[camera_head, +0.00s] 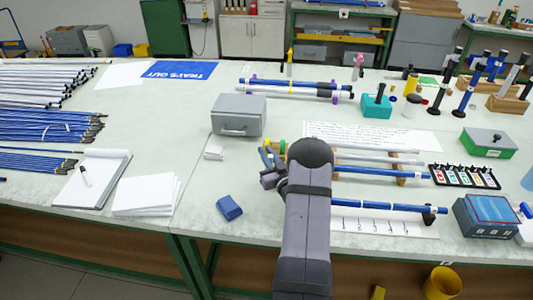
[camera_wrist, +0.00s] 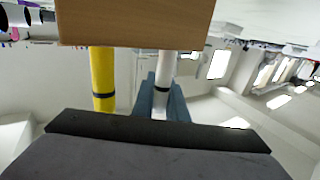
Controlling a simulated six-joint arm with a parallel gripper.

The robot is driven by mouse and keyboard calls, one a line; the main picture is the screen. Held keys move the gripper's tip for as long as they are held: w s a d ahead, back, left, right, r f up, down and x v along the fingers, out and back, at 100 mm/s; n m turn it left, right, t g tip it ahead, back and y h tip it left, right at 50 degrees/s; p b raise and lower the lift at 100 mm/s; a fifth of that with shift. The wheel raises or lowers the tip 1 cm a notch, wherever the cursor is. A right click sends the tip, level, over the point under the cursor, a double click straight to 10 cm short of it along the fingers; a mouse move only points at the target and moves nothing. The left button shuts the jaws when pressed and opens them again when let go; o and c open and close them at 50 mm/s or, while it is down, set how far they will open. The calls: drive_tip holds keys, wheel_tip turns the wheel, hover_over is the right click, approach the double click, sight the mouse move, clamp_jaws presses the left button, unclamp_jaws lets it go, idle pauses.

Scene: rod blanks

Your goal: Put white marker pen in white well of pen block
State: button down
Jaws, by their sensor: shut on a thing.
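The white marker pen (camera_wrist: 163,72) has a black band and stands between the blue-grey fingers of my gripper (camera_wrist: 162,100) in the wrist view. My gripper is shut on it. One end of the pen meets the edge of the wooden pen block (camera_wrist: 135,22); I cannot tell whether it is inside a well. A yellow pen (camera_wrist: 103,75) with a black band stands at the same block, left of the white one and apart from it. In the head view my gripper (camera_head: 268,162) is left of my dark wrist, which hides most of the block and the white pen.
A grey metal box (camera_head: 239,115) stands behind my gripper. A blue block (camera_head: 229,207) and a small white stack (camera_head: 213,153) lie nearby. Blue and white rods (camera_head: 380,172) on a wooden rack lie right of my arm. A notepad (camera_head: 110,165) with a pen lies left.

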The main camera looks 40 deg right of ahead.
drive_tip(key=shift+f, duration=0.1)
drive_tip(key=shift+f, duration=0.15)
drive_tip(key=c, duration=1.8)
unclamp_jaws()
drive_tip(key=shift+o, duration=0.2)
drive_tip(key=b+v, duration=0.2)
drive_tip(key=v, duration=1)
drive_tip(key=shift+r+b, duration=0.25)
drive_tip(key=shift+b, duration=0.05)
